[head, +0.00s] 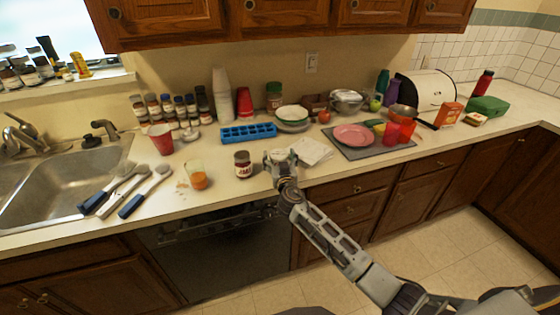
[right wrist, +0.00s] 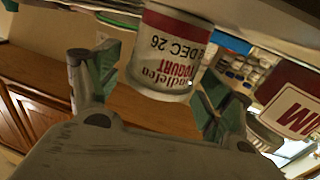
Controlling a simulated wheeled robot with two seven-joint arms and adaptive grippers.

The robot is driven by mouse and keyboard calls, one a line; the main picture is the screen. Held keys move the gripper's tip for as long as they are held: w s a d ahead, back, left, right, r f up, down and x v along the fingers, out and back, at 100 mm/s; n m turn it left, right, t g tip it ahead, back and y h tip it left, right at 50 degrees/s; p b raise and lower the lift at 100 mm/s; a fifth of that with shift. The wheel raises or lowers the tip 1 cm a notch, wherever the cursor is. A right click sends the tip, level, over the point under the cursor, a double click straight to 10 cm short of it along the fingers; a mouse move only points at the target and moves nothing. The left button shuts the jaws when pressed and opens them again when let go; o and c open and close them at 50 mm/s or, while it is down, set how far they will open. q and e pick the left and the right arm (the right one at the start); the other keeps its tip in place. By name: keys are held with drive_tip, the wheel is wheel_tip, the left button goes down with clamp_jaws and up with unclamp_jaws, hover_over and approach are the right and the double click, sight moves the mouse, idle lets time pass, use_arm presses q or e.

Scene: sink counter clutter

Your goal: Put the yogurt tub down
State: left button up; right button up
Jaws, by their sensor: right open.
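The yogurt tub (right wrist: 172,50), white with a dark red band and red and black lettering, shows at the top middle of the right wrist view. My right gripper (right wrist: 153,88) is open, with a green-padded finger on either side of the tub. I cannot tell whether either finger touches it. In the head view my right gripper (head: 281,160) is over the front part of the counter (head: 225,200), right of the jam jar (head: 243,164), and the tub is largely hidden there. My left gripper is not in view.
The jam jar also shows in the right wrist view (right wrist: 296,100), close to the right finger. White napkins (head: 312,151) and a dark board with a pink plate (head: 353,135) lie to the right.

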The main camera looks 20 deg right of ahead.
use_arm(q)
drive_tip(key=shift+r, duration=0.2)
use_arm(e)
drive_tip(key=shift+r, duration=0.15)
drive_tip(key=shift+s+a, duration=0.15)
drive_tip(key=shift+s, duration=0.85)
drive_tip(key=shift+s+a, duration=0.2)
drive_tip(key=shift+s, duration=1.25)
drive_tip(key=shift+s+a+b, duration=0.2)
drive_tip(key=shift+s+b, duration=0.25)
drive_tip(key=shift+s, duration=1.05)
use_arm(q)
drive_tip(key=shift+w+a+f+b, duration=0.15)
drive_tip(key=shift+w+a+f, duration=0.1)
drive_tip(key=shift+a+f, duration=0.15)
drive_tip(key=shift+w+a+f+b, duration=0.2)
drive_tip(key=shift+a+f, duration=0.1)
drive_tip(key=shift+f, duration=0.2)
use_arm(e)
drive_tip(key=s, duration=0.4)
drive_tip(key=shift+a, duration=0.25)
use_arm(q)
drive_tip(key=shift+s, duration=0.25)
